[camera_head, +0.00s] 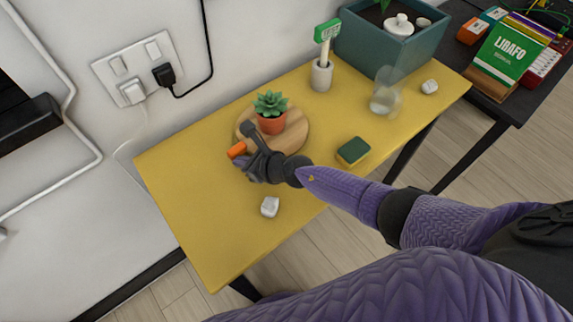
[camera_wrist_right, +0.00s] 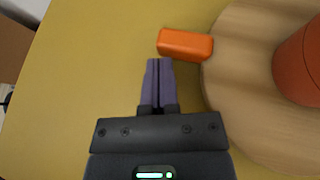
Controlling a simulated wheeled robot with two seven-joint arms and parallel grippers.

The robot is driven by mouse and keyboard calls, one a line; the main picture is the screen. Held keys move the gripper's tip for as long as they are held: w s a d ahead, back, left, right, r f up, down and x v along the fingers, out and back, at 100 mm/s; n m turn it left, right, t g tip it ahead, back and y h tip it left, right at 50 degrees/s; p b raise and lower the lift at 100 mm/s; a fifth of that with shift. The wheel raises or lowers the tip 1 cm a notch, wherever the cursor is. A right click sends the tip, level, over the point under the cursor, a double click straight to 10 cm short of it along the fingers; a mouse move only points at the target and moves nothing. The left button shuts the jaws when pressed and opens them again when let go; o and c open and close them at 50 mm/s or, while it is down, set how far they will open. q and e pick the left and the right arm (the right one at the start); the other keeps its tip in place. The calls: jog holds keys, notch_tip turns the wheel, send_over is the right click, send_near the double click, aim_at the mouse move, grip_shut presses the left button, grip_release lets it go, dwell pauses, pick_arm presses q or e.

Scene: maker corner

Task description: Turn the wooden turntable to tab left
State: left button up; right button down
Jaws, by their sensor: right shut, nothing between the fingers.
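The round wooden turntable (camera_head: 292,137) lies on the yellow table, with a succulent in a terracotta pot (camera_head: 271,121) standing on it. Its orange tab (camera_head: 237,149) sticks out at the turntable's left edge in the head view. In the right wrist view the orange tab (camera_wrist_right: 185,44) is at the rim of the turntable (camera_wrist_right: 240,90), just ahead and right of the fingertips. My right gripper (camera_wrist_right: 158,62) is shut and empty, low over the table beside the tab. I cannot tell whether it touches the tab. My left gripper is not in view.
A green and yellow sponge (camera_head: 353,151), a white block (camera_head: 270,207), a glass (camera_head: 384,95) and a small pot with a green sign (camera_head: 322,75) stand around the turntable. A teal planter (camera_head: 392,40) is at the back.

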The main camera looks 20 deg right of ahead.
jog(key=shift+w+a, duration=0.35)
jog(key=shift+w, duration=0.1)
jog(key=shift+w+r, duration=0.1)
dwell(0.5)
